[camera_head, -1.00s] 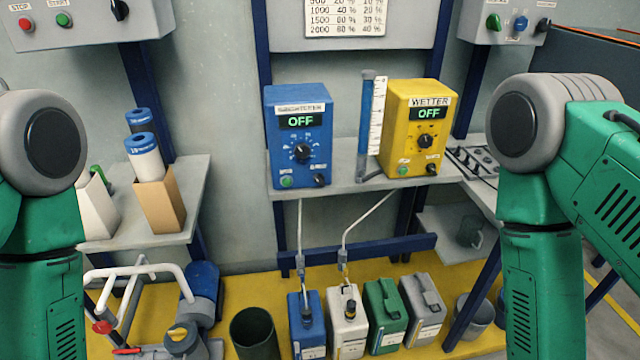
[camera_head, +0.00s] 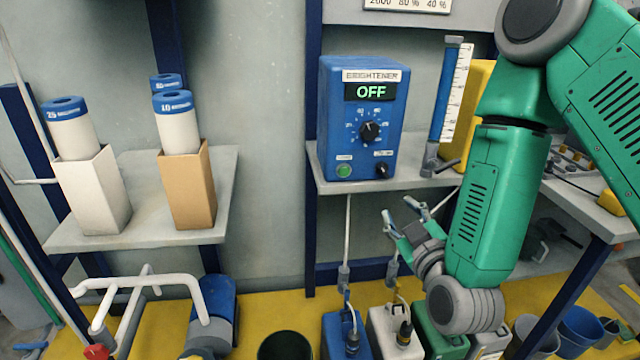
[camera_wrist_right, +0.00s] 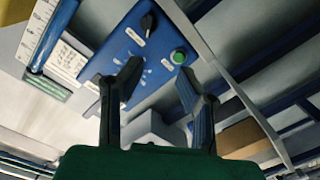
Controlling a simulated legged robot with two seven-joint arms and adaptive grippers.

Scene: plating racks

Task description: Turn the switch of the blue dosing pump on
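The blue dosing pump (camera_head: 362,110) stands on the grey shelf, labelled BRIGHTENER, its display (camera_head: 371,91) reading OFF. A large dial (camera_head: 369,131) sits mid-face. The small black switch (camera_head: 382,170) is at its lower right, beside a green button (camera_head: 344,171). My right gripper (camera_head: 399,210) is open and empty, below and in front of the shelf edge, apart from the pump. In the right wrist view the open fingers (camera_wrist_right: 160,72) show before the pump's face, with the switch (camera_wrist_right: 148,22) and green button (camera_wrist_right: 179,57) beyond. My left gripper is not in view.
A measuring cylinder (camera_head: 445,92) stands close right of the pump; a yellow pump (camera_head: 479,85) is partly hidden by my right arm. Canisters (camera_head: 345,335) with hoses stand below. The shelf edge (camera_head: 330,187) lies above my right gripper. Boxed cartridges (camera_head: 187,185) stand on the left shelf.

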